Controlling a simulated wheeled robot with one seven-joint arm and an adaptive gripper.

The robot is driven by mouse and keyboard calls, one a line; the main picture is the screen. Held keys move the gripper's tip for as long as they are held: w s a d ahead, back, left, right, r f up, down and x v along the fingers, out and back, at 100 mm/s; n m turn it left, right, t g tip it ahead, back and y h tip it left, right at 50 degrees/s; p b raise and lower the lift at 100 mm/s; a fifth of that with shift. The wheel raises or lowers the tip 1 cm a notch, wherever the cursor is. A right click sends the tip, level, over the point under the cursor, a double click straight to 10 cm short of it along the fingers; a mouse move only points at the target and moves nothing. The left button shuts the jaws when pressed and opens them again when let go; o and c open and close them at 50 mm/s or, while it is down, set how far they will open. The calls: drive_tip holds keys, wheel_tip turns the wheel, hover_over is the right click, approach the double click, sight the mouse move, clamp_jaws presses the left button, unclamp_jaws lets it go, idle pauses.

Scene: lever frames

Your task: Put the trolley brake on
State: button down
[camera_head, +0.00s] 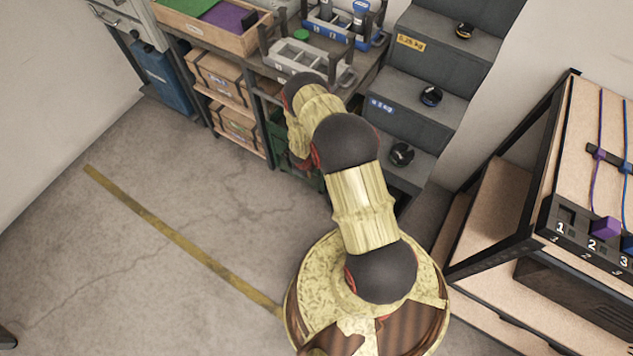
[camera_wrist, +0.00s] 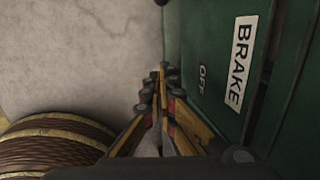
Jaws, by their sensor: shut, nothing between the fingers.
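The trolley's green side panel (camera_wrist: 215,45) fills the right of the wrist view. It carries a white BRAKE label (camera_wrist: 240,60) and the word OFF. My gripper (camera_wrist: 161,75) is shut and empty, pointing along the panel's left edge, just left of the OFF mark. I cannot tell whether it touches the panel. A small dark piece (camera_wrist: 161,2) shows at the top edge; I cannot tell if it is the brake lever. In the head view a bit of green (camera_head: 277,130) shows beside my arm under the bench, and my gripper is mostly hidden there.
A workbench with trays (camera_head: 300,60) and cardboard boxes (camera_head: 215,75) stands behind. Grey steps (camera_head: 430,65) hold small dark objects. A rack with numbered sliders (camera_head: 560,200) stands right. The concrete floor (camera_head: 130,230) at left is clear, crossed by a yellow line.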

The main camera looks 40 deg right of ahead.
drive_tip(key=s+d+r+p, duration=0.1)
drive_tip(key=s, duration=0.5)
drive_tip(key=shift+s+r+p, duration=0.15)
drive_tip(key=shift+r+p, duration=0.15)
idle(0.4)
